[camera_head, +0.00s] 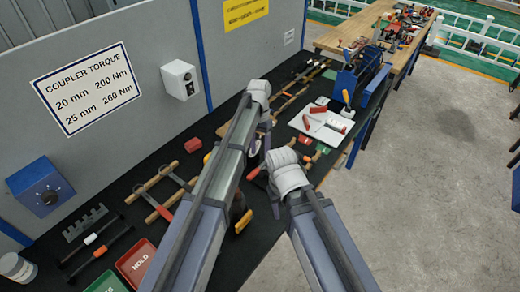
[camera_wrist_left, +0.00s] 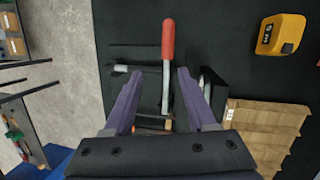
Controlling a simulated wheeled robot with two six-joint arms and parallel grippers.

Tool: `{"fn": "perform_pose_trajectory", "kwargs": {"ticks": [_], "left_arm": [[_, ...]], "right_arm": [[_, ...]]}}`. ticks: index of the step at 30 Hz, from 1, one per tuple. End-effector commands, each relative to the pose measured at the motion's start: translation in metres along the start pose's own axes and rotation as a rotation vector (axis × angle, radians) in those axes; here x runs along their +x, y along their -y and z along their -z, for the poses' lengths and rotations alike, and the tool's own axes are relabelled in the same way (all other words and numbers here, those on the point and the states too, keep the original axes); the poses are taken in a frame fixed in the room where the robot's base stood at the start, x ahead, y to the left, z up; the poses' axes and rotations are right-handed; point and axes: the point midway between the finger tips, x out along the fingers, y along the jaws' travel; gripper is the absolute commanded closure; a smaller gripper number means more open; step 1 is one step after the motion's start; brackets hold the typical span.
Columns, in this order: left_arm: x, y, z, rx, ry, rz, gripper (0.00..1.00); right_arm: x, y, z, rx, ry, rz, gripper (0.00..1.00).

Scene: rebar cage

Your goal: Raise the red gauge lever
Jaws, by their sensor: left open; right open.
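The gauge lever has a red grip (camera_wrist_left: 168,40) on a grey metal rod and is seen from above in the left wrist view. My left gripper (camera_wrist_left: 160,74) is open, with its purple fingers on either side of the rod and gaps to both. The grip extends beyond the fingertips. In the head view, my left gripper (camera_head: 259,143) hangs over the black bench, largely hidden by its arm. A red handle (camera_head: 253,174) shows close below it. My right gripper (camera_head: 272,163) is open near it, with its fingers mostly hidden behind the wrist.
A yellow device (camera_wrist_left: 283,34) and a ridged wooden block (camera_wrist_left: 265,130) lie right of the lever. A white board (camera_head: 325,125) with red-handled tools and a blue machine (camera_head: 357,75) stand farther along the bench. Grey floor (camera_head: 425,190) at right is clear.

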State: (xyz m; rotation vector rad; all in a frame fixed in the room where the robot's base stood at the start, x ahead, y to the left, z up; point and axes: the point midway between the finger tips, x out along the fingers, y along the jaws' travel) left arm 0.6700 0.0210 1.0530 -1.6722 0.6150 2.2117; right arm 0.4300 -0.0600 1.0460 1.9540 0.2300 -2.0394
Motion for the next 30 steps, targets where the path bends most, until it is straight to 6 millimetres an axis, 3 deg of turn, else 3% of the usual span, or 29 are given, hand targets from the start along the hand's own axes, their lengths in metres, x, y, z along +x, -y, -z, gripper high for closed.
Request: {"fn": "perform_pose_trajectory", "kwargs": {"ticks": [8,24,30], "left_arm": [[-0.01,0.0,-0.001,0.0,0.0,0.0,0.43],[-0.075,-0.001,0.0,0.0,0.0,0.0,0.43],[-0.079,0.0,0.0,0.0,0.0,0.0,0.43]], "right_arm": [[-0.009,-0.001,-0.001,0.001,0.0,0.0,0.5],[-0.072,-0.006,-0.004,0.013,0.0,0.003,0.5],[-0.075,-0.007,-0.004,0.014,0.001,0.003,0.5]]}}
